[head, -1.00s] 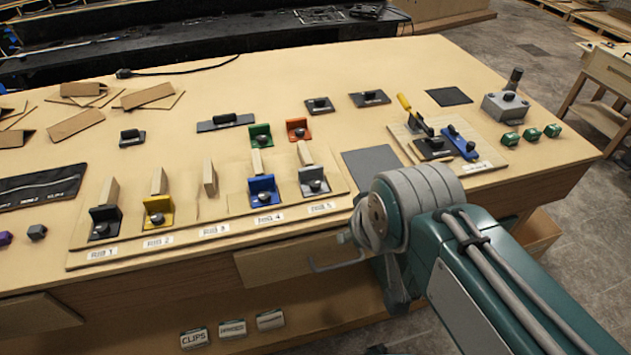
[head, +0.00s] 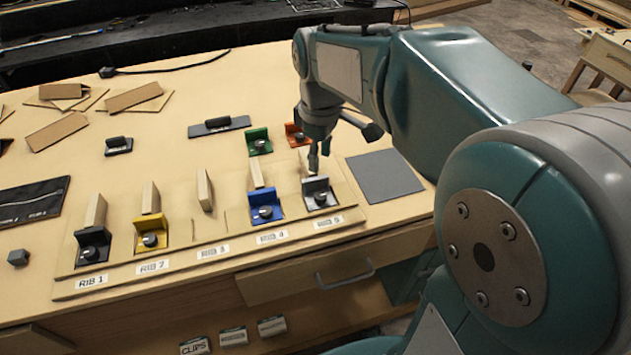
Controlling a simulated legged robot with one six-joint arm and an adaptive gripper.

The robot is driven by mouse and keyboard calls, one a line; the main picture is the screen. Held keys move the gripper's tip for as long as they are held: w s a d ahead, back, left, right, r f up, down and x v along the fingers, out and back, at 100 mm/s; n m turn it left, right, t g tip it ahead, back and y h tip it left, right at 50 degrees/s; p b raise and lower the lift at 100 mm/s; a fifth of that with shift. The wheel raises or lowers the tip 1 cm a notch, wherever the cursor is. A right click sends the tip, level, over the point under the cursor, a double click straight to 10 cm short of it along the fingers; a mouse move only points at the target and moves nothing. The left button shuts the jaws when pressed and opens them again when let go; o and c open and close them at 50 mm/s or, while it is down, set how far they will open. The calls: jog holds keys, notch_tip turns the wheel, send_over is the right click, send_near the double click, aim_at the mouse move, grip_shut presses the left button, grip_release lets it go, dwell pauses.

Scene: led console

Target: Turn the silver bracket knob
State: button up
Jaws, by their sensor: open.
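The silver bracket (head: 313,184) stands at the front right end of the board, behind the RIB 5 label, against a wooden rib. Its dark round knob (head: 321,196) faces the front. My gripper (head: 314,165) points down just above and behind the silver bracket's upright wall. Its fingers look open, with nothing seen between them; whether they touch the bracket or rib I cannot tell. My gripper partly hides the wooden rib there.
The blue bracket (head: 262,203) stands close on the left, with the yellow (head: 152,232) and black (head: 93,243) brackets further left. Green (head: 258,140) and orange (head: 296,133) brackets sit behind. A grey mat (head: 385,176) lies flat to the right.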

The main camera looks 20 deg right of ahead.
aim_at(320, 195)
notch_tip(320, 195, down, 10)
jog(key=shift+s+f, duration=0.1)
jog(key=shift+f, duration=0.15)
grip_shut()
